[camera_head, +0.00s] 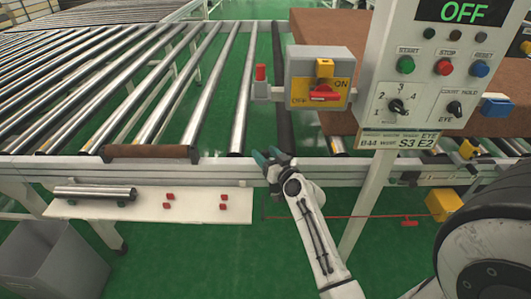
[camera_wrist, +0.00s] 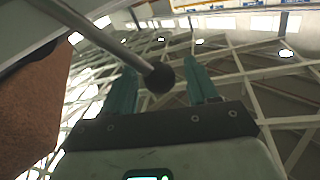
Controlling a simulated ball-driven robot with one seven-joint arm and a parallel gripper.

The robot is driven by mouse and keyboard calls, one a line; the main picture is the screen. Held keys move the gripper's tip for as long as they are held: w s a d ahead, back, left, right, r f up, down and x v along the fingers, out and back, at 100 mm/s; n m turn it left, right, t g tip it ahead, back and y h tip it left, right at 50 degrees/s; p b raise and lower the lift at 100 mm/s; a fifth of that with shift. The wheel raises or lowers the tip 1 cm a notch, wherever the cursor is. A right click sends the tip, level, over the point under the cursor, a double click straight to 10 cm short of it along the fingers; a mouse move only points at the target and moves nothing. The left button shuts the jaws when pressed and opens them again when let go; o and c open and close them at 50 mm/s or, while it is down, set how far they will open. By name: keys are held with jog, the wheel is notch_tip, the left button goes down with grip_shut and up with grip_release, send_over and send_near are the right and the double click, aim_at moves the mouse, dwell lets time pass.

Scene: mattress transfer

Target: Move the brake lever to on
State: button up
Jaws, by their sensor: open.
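In the wrist view, a thin grey lever rod (camera_wrist: 105,42) comes down from the upper left and ends in a black ball knob (camera_wrist: 160,77). The picture does not label it as the brake lever. The knob shows between the teal fingers of my gripper (camera_wrist: 162,68), with gaps on both sides. My gripper is open. In the head view, my gripper (camera_head: 270,156) is at the conveyor's front rail, below the grey switch box (camera_head: 300,68). The lever and knob cannot be made out there. The box has a red handle (camera_head: 324,96) and ON and OFF marks.
A control panel (camera_head: 420,75) reading OFF stands right on a post. A brown slab (camera_head: 330,25) lies behind. A shelf (camera_head: 215,205) holds loose pieces. A grey bin (camera_head: 50,262) stands lower left.

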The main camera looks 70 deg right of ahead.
jog(key=shift+w+d, duration=0.15)
jog(key=shift+w, duration=0.05)
grip_shut()
dwell(0.5)
